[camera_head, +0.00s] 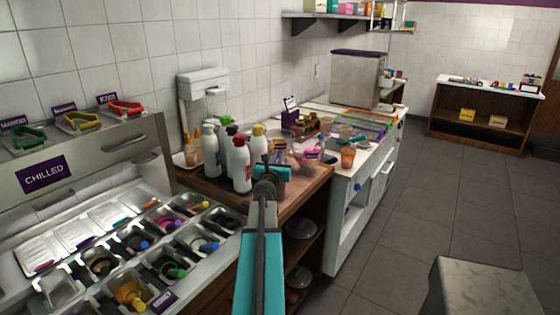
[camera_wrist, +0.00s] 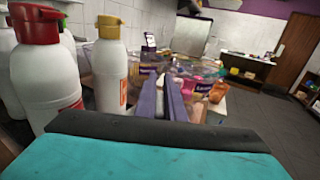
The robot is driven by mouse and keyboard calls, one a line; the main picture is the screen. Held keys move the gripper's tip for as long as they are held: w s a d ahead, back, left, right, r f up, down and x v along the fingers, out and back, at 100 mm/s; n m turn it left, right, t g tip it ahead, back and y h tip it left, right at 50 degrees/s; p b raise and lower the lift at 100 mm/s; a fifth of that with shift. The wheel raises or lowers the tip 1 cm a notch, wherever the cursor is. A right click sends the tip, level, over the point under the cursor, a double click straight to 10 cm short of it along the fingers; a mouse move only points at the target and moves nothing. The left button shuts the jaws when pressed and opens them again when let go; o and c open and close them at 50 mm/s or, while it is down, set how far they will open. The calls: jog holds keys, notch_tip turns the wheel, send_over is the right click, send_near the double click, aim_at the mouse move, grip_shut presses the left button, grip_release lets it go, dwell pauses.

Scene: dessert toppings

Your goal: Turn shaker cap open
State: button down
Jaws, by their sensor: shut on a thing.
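My gripper (camera_head: 270,168) reaches over the front of the wooden counter, just right of the white squeeze bottles. In the wrist view its two purple-grey fingers (camera_wrist: 168,98) stand close together, with a narrow gap. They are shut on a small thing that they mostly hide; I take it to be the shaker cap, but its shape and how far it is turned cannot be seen. A white bottle with a red cap (camera_head: 242,172) and one with a yellow cap (camera_head: 259,148) stand upright beside the gripper. They also show at the left of the wrist view.
A pink tub (camera_head: 306,160) and an orange cup (camera_head: 347,158) stand beyond the gripper. Trays of toppings (camera_head: 120,255) fill the chilled counter at left. A grey steel box (camera_head: 357,80) stands farther back.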

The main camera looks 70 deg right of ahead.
jog(key=shift+w+a+n+t+y+b, duration=0.1)
jog(key=shift+w+n+t+y+b, duration=0.25)
jog(key=shift+n+t, duration=0.55)
jog(key=shift+w+a+n+t+y+b, duration=0.1)
jog(key=shift+n+t+y+b, duration=0.4)
jog(key=shift+t, duration=0.65)
jog(key=shift+w+n+t+y+b, duration=0.25)
jog(key=shift+n+t+b, duration=0.35)
jog(key=shift+t, duration=0.45)
jog(key=shift+w+a+n+t+y+b, duration=0.35)
jog(key=shift+n+t+y+b, duration=0.6)
jog(key=shift+n+t+y, duration=0.5)
jog(key=shift+w+a+n+t+y+b, duration=0.25)
jog(key=shift+a+n+t+y+b, duration=0.15)
jog(key=shift+n+t+y+b, duration=1)
jog(key=shift+w+a+n+t+y+b, duration=0.45)
jog(key=shift+n+t+y, duration=0.75)
jog(key=shift+y, duration=0.65)
jog(key=shift+a+n+y+b, duration=0.15)
jog(key=shift+n+y+b, duration=0.45)
jog(key=shift+y, duration=0.3)
jog(key=c, duration=1.8)
grip_release()
jog(key=shift+c, duration=0.2)
jog(key=shift+s, duration=0.2)
jog(key=b+v, duration=0.1)
jog(key=v, duration=1.2)
jog(key=shift+s+f+b, duration=0.2)
jog(key=shift+s+b, duration=0.05)
jog(key=shift+b, duration=0.15)
